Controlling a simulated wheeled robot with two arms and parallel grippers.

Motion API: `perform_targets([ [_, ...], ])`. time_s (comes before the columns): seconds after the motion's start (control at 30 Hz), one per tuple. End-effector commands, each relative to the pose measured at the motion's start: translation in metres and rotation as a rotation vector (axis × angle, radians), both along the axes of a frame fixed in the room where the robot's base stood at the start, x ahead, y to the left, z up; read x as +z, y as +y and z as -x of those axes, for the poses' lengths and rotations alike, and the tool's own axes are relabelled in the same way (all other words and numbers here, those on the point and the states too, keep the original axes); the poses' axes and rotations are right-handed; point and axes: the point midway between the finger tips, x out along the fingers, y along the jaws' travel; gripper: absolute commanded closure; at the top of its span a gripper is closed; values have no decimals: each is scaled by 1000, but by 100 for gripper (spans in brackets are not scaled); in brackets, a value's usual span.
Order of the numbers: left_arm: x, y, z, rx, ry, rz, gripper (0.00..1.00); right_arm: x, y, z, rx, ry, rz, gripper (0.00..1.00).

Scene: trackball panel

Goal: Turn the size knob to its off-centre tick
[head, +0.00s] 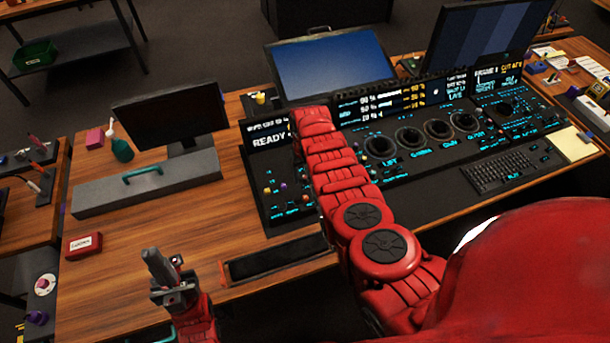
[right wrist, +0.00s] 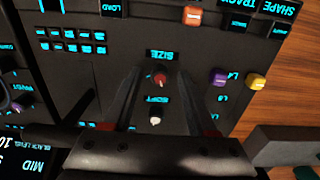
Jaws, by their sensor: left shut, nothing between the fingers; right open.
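In the right wrist view the size knob (right wrist: 159,80) is small and red, on the dark panel with the upside-down SIZE label (right wrist: 160,54) just above it. My right gripper (right wrist: 159,76) is open, with one finger to each side of the knob and a gap on both sides. I cannot make out the knob's ticks or pointer. In the head view my right arm hides that knob and gripper. My left gripper (head: 153,256) is shut and empty, above the front left of the wooden desk.
A white knob (right wrist: 155,118) labelled SOFT sits close below the size knob in the wrist view. Purple (right wrist: 218,77), yellow (right wrist: 258,81) and orange (right wrist: 193,15) knobs stand nearby. A grey box with a teal handle (head: 143,172) stands left of the panel.

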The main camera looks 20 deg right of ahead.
Motion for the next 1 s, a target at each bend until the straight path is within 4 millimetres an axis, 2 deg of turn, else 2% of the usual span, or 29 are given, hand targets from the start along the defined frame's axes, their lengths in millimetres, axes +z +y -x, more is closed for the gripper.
perform_targets([
  [0.3, -1, 0, 0, 0, 0, 0, 100, -1, 0, 0, 1, -1, 0, 42],
  [0.37, 0, 0, 0, 0, 0, 0, 100, -1, 0, 0, 1, -1, 0, 51],
  [0.63, 0, 0, 0, 0, 0, 0, 100, -1, 0, 0, 1, -1, 0, 100],
  [1.0, -1, 0, 0, 0, 0, 0, 100, -1, 0, 0, -13, -1, 0, 100],
])
